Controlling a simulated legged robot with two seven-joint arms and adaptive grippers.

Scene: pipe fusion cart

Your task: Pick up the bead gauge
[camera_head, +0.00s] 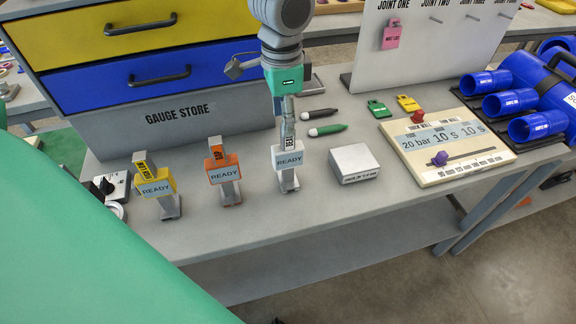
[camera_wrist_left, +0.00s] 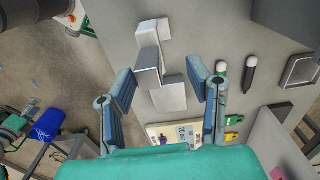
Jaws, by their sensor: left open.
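The bead gauge (camera_head: 289,160) stands upright on the grey bench, a grey post with a white READY tag and a lettered label partly hidden by my gripper. My left gripper (camera_head: 287,122) points down at its top. In the left wrist view the gauge (camera_wrist_left: 148,57) shows between the two spread blue fingers of my left gripper (camera_wrist_left: 163,77), with a gap on both sides. The gripper is open and holds nothing. My right gripper is in neither view.
An orange gauge (camera_head: 223,172) and a yellow gauge (camera_head: 158,187) stand left of it. A white block (camera_head: 354,163) lies close on its right. Pens (camera_head: 327,130) lie behind, and a cream panel (camera_head: 447,150) is further right. The gauge store drawers (camera_head: 150,85) stand at the back left.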

